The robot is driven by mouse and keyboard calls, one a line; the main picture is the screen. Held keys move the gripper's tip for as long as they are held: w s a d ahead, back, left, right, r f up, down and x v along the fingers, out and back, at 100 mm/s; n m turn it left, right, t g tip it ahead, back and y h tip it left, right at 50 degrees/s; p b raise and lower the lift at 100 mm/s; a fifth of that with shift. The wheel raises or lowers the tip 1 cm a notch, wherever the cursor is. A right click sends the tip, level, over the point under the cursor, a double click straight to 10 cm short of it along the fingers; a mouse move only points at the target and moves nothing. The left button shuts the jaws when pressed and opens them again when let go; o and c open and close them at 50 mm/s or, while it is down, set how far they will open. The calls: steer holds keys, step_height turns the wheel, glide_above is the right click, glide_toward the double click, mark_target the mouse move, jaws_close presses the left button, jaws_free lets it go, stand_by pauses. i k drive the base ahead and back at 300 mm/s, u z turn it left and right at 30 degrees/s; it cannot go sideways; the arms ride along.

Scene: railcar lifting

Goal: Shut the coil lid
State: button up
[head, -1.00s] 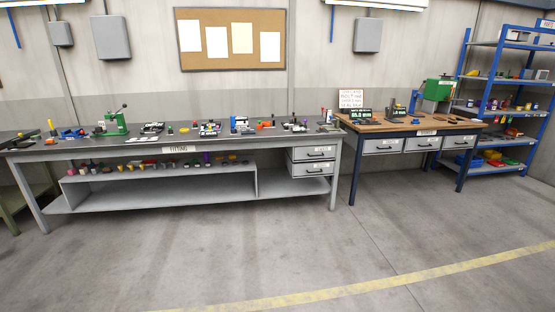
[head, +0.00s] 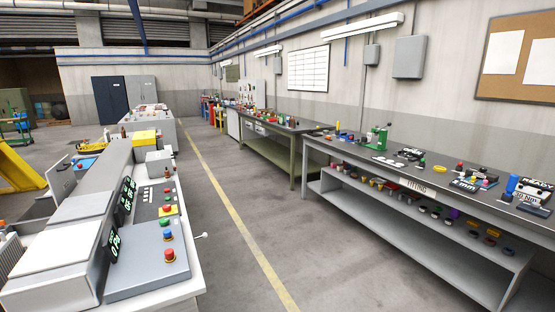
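I cannot make out a coil lid in the head view. My gripper is not in view, so its state and what it may hold are hidden.
A control console (head: 148,272) with coloured buttons and green displays stands close at the left. The grey fitting bench (head: 420,182) runs along the right, with a green-legged bench (head: 268,150) beyond it. Open floor with a yellow line (head: 228,180) lies between.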

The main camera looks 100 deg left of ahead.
mark_target(61, 178)
steer(key=u, duration=4.75)
steer(key=i, duration=1.65)
